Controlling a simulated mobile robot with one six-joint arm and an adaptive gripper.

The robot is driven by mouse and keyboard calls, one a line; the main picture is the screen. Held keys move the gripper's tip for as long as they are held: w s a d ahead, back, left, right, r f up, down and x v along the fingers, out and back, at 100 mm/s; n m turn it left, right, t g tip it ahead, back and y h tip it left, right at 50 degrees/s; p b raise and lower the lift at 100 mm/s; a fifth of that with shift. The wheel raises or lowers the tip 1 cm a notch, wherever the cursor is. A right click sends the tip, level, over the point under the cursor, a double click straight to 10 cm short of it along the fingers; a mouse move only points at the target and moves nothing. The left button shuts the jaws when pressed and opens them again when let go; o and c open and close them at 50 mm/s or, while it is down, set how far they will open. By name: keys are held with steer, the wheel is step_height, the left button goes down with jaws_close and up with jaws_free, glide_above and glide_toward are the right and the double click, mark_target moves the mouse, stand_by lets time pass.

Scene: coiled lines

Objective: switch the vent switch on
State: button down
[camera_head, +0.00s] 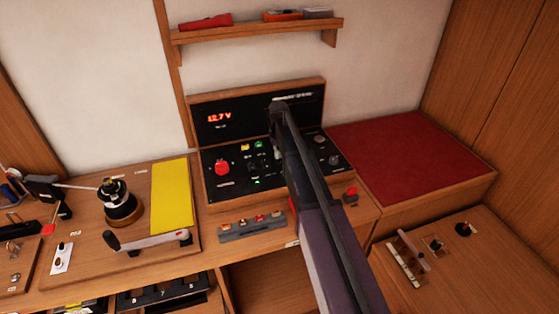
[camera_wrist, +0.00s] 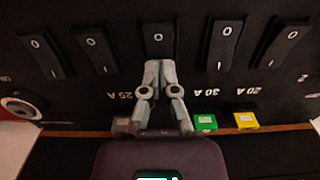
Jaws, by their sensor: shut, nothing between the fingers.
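The control panel (camera_head: 225,140) is black in a wooden frame, with a lit red readout of 12.7 V. No vent label is readable, so I cannot tell which switch is the vent switch. My gripper (camera_wrist: 158,64) is shut and empty, its fingertips at the lower end of the middle rocker switch (camera_wrist: 158,35). I cannot tell whether they touch it. In the head view my arm hides part of the panel and these switches.
Green (camera_wrist: 206,123) and yellow (camera_wrist: 246,120) fuses sit near the rockers. A red knob (camera_head: 222,167) is on the panel's left. A winch (camera_head: 118,202) and crank handle (camera_head: 150,240) lie farther left. A shelf (camera_head: 255,31) hangs above; a red cushion (camera_head: 410,150) lies right.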

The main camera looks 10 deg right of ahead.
steer(key=shift+r+p, duration=3.35)
steer(key=shift+r, duration=0.15)
steer(key=s+m, duration=0.1)
steer(key=s, duration=2.9)
steer(key=shift+w, duration=0.1)
